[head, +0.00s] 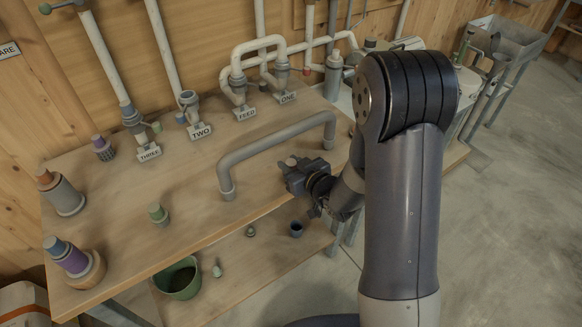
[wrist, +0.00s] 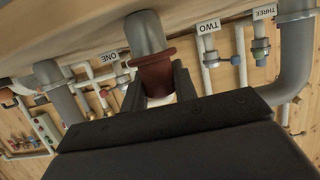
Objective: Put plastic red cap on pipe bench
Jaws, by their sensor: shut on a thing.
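My gripper (head: 296,178) is at the front right part of the wooden pipe bench (head: 190,205), beside the grey bent pipe (head: 277,140). In the wrist view my gripper (wrist: 157,84) is shut on a dull red cap (wrist: 155,73), which sits between the two fingers. A grey cylinder (wrist: 145,32) shows directly beyond the cap. I cannot tell whether it is joined to the cap or only lined up with it. In the head view the cap is mostly hidden by my gripper, and its contact with the bench cannot be told.
Labelled pipes line the wall at the back. A green bucket (head: 178,280) stands on the lower shelf.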

